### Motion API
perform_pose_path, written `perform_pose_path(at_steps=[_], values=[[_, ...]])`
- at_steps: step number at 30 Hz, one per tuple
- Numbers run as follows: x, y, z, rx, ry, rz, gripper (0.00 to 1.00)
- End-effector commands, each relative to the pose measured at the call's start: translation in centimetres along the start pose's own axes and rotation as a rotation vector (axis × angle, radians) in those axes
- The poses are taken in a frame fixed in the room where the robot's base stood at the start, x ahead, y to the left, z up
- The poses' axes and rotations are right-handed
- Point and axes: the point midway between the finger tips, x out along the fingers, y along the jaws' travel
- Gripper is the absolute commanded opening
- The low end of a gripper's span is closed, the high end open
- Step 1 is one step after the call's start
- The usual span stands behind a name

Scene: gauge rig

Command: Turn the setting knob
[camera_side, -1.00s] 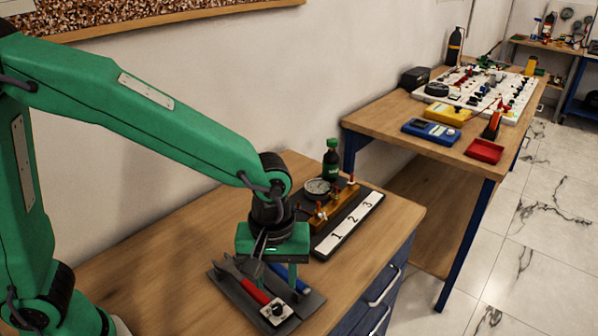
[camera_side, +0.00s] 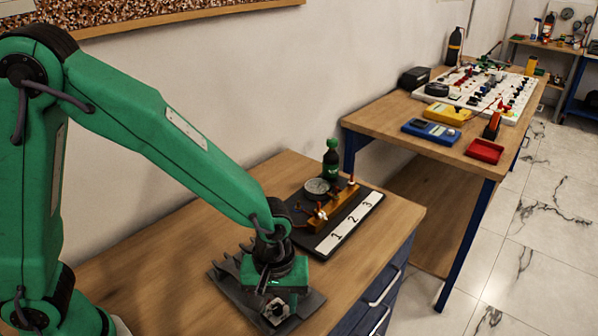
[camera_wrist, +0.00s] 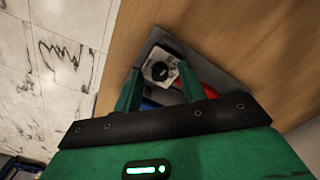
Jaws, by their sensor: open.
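A small silver block (camera_side: 277,309) with a dark round knob sits at the front of a dark grey tray (camera_side: 309,308). The wrist view shows the dark knob (camera_wrist: 159,71) on top of this block. My gripper (camera_side: 274,298) is low over the tray, just behind the block in the side view, pointing down. In the wrist view my open gripper (camera_wrist: 160,82) has one green finger on each side of the block, with nothing held. Whether a finger touches the block I cannot tell. My gripper hides the tray's middle in the side view.
Beside the tray is a dark board with a brass manifold (camera_side: 331,209), a round gauge (camera_side: 317,187), a green-black bottle (camera_side: 331,160) and a white strip (camera_side: 347,222) numbered 1 to 3. A red handle (camera_wrist: 210,91) lies close to my right finger in the wrist view.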

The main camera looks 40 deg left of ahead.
Motion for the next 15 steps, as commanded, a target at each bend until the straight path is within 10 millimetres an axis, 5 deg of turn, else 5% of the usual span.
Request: perform_pose_path(at_steps=[5,11,15], values=[[0.00,-0.01,0.00,0.000,0.000,0.000,0.41],[-0.01,-0.01,0.00,0.000,0.000,0.000,0.01],[-0.02,0.00,0.00,0.001,0.000,0.000,0.00]])
